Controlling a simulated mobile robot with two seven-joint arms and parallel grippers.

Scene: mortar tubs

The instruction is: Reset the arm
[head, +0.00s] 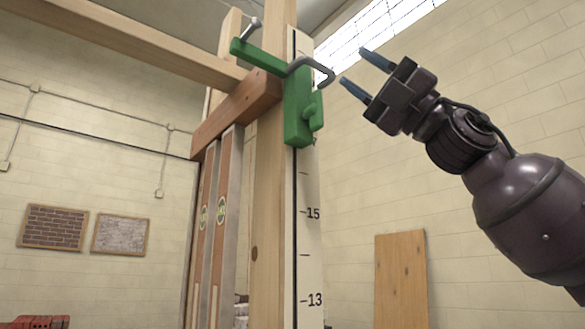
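My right gripper (360,72) is raised at the upper right of the head view, at the end of my dark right arm. Its two blue-grey fingers point up and left and stand apart, with nothing between them. They are just right of a green clamp-like bracket (297,105) with a grey bent handle (318,70). A gap shows between the fingers and the handle. My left gripper is not in the head view.
The bracket sits on a wooden post (268,210) with a marked scale strip (309,235). Two levels (222,210) hang left of it. A wooden beam (130,40) runs overhead. A board (401,280) leans at the wall. Open air lies below the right gripper.

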